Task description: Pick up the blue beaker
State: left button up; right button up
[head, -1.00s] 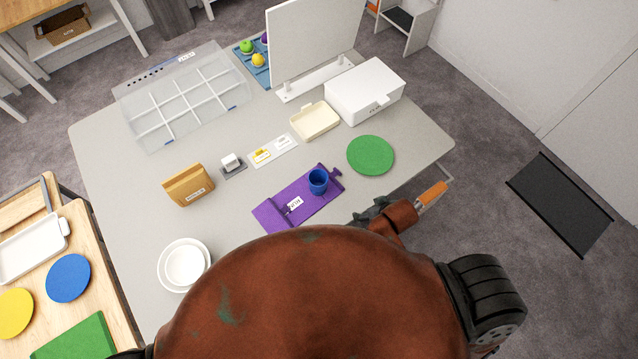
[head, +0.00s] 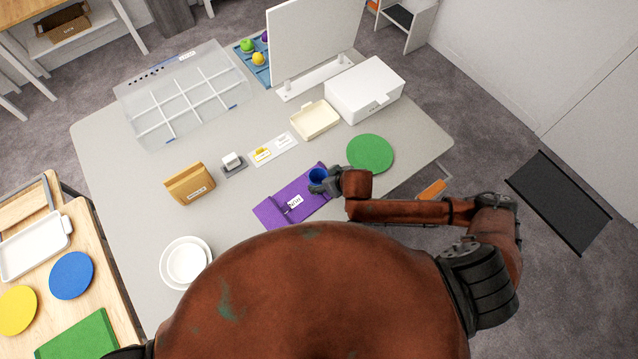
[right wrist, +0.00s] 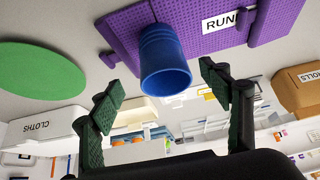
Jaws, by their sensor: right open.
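The blue beaker (head: 318,177) stands on the purple board (head: 283,208) on the grey table. In the head view my right gripper (head: 326,183) is at the beaker's near right side and covers part of it. In the right wrist view the beaker (right wrist: 163,62) appears ahead of and between the two spread fingers of my right gripper (right wrist: 165,98). The right gripper is open, and I cannot tell whether a finger touches the beaker. My left gripper does not show.
A green disc (head: 370,153) lies just right of the beaker. A cream tray (head: 315,121) and white box (head: 365,90) are behind it. A brown box (head: 190,184) and white bowls (head: 186,263) are to the left. Bare table lies between bowls and board.

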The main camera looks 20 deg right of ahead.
aim_at(314, 180)
jog(key=p+x, duration=0.1)
jog(key=x, duration=0.5)
jog(key=shift+a+f, duration=0.25)
jog(key=shift+f, duration=0.15)
jog(key=shift+c, duration=0.3)
jog(key=c, duration=1.3)
